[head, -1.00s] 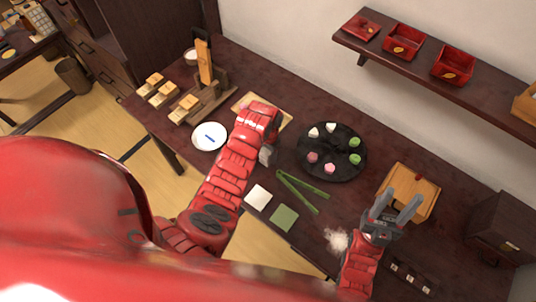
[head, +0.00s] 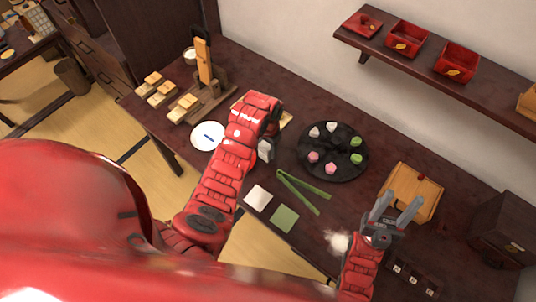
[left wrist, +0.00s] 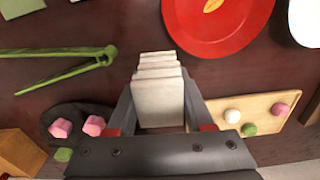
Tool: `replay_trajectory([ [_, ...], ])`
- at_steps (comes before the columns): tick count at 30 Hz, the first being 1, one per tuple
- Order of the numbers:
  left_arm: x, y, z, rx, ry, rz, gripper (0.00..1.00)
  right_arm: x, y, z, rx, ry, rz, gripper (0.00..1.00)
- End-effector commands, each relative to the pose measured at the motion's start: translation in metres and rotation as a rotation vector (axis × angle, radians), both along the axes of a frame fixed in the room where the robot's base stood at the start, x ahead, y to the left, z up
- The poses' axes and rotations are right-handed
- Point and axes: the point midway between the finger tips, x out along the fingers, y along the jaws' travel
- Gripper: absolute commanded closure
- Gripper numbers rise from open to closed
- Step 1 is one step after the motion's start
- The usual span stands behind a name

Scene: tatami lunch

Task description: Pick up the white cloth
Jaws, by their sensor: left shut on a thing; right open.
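My left gripper (head: 266,149) is over the table between the dark round plate (head: 350,139) and the white dish. In the left wrist view the left gripper (left wrist: 159,98) is shut on a folded white cloth (left wrist: 158,92), which shows pale layered folds between the two fingers. In the head view a whitish patch shows at that gripper, but its outline is unclear.
Green tongs (head: 300,190), a white square (head: 258,198) and a green square (head: 284,219) lie on the table. A red plate (left wrist: 219,48) with a leaf mark and a wooden board (left wrist: 271,94) with sweets are near the held cloth. A white dish (head: 207,145) stands left.

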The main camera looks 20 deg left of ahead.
Motion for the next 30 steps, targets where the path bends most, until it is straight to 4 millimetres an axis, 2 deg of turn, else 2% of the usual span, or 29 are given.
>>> replay_trajectory([
  [1,-0.013,0.005,-0.002,0.003,0.005,0.002,1.0,0.0,0.0,0.003,0.0,-0.001,0.0,0.5],
  [3,-0.024,0.008,0.0,0.003,0.005,0.0,1.0,0.0,0.0,0.004,0.0,-0.002,0.0,0.5],
  [7,-0.052,0.016,0.007,0.004,0.01,0.0,1.0,0.0,0.0,0.022,0.0,-0.001,0.0,0.5],
  [18,-0.124,0.039,0.01,0.004,0.009,0.003,1.0,0.0,0.0,0.039,0.0,-0.001,0.0,0.5],
  [24,-0.147,0.045,0.011,0.002,0.008,0.001,1.0,0.0,0.0,0.04,0.0,-0.001,0.0,0.5],
  [30,-0.152,0.046,0.012,0.001,0.008,0.001,1.0,0.0,0.0,0.04,0.0,-0.001,0.0,0.5],
])
